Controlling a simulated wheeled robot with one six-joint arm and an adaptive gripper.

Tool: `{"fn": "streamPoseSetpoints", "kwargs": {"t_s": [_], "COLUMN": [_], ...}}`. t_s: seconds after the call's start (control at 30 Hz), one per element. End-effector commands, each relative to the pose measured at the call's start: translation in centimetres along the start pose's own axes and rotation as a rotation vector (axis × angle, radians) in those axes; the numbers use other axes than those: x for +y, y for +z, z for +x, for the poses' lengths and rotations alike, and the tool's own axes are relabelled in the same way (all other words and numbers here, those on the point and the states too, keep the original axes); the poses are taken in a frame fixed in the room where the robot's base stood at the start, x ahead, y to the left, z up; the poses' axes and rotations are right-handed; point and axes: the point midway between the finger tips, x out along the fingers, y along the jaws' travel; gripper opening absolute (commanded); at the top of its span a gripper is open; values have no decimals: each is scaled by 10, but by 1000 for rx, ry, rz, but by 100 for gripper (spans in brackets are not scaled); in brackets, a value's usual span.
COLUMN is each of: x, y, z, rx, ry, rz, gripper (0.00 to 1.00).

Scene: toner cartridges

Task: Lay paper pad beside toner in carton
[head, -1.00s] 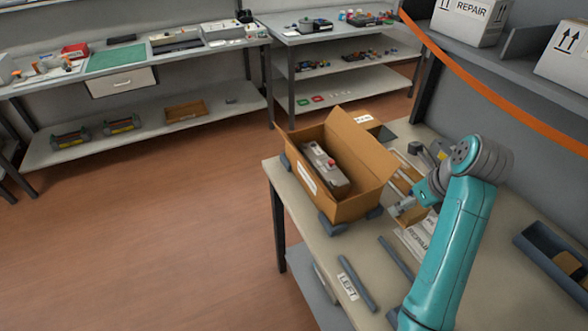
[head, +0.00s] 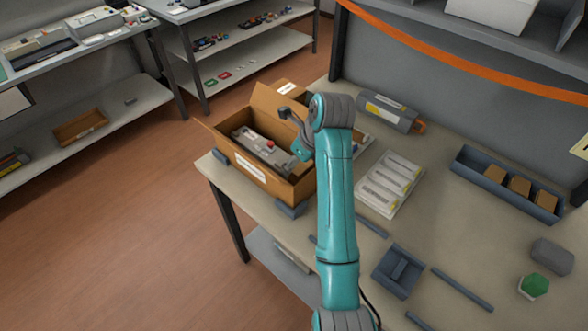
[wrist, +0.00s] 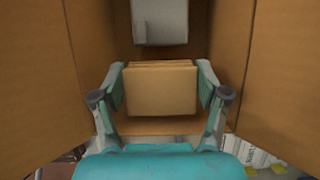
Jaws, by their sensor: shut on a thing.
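The open cardboard carton (head: 284,188) stands on the bench with its flaps up. The grey toner (head: 258,148) lies inside it and also shows at the top of the wrist view (wrist: 160,24). My gripper (wrist: 160,82) is shut on the brown paper pad (wrist: 160,92), one finger at each side. The pad is held between the carton's side walls, apart from the toner in the picture. Its height above the carton floor is hard to tell. In the head view my arm hides the pad and part of the carton's right side.
White labelled packs (head: 390,184) lie right of the carton, with a grey cylinder (head: 388,110) behind them. A blue-grey bin (head: 470,160) with several brown blocks stands at the right. A small divided tray (head: 398,270) and loose bars lie on the front bench.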

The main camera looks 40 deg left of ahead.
Motion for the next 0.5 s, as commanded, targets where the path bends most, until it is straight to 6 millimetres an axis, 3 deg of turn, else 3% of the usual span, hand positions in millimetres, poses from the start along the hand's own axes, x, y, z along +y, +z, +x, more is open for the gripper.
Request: {"fn": "streamPoseSetpoints", "kwargs": {"t_s": [0.3,0.5], "x": [0,0], "y": [-14,-15], "z": [32,35], "rx": [2,0], "ry": [1,-1], "rz": [1,0], "gripper": [60,60]}}
